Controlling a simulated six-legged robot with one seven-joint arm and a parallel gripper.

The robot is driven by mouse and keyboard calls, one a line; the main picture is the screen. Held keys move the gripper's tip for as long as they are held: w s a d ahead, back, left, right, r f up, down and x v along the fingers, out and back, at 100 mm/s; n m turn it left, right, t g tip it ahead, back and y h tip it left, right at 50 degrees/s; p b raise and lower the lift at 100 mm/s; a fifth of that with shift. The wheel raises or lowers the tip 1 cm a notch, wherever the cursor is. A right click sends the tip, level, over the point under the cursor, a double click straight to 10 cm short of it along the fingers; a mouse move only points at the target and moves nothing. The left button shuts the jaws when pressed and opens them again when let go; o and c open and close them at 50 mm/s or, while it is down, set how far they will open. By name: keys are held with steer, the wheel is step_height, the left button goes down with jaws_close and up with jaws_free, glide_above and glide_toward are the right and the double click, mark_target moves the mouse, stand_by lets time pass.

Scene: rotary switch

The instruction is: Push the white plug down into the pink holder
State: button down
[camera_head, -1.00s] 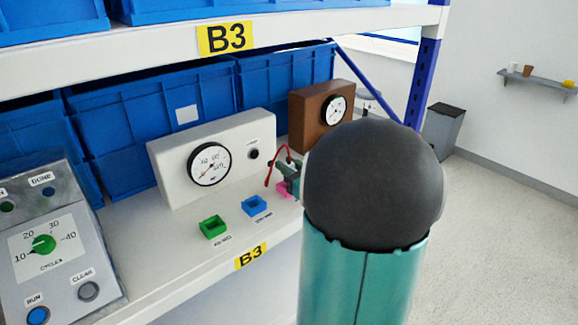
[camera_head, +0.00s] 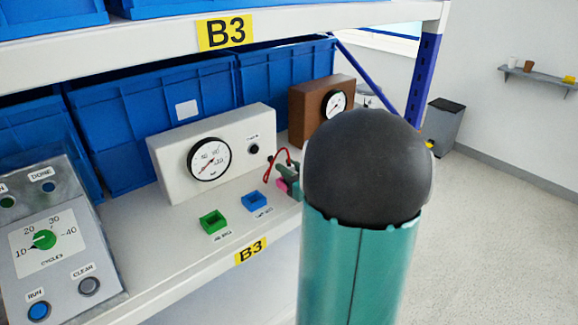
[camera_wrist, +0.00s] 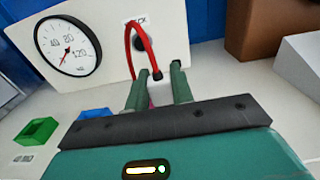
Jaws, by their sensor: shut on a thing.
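My gripper (camera_wrist: 159,86) is shut on the plug (camera_wrist: 160,93), which sits between its two green fingers. The plug has a dark top with a red cable (camera_wrist: 151,46) looping up from it; its pale body is mostly hidden by the fingers and the gripper's dark front edge. In the head view my gripper (camera_head: 289,178) is small and partly behind my arm, low over the shelf. The pink holder (camera_head: 282,184) shows beside and just under the fingers. How deep the plug sits in the holder cannot be told.
A green holder (camera_head: 212,221) and a blue holder (camera_head: 253,201) stand to the left on the shelf. Behind are a white gauge box (camera_head: 170,165) with a black socket (camera_head: 254,149) and a brown gauge box (camera_head: 305,115). A control panel (camera_head: 55,240) stands at far left.

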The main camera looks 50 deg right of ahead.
steer(key=shift+f, duration=0.5)
steer(key=c, duration=1.1)
jaws_free()
steer(key=shift+c, duration=0.2)
steer(key=s+a, duration=0.1)
steer(key=s, duration=1.2)
steer(key=shift+s+a, duration=0.25)
steer(key=shift+s, duration=0.15)
steer(key=shift+w+a, duration=0.1)
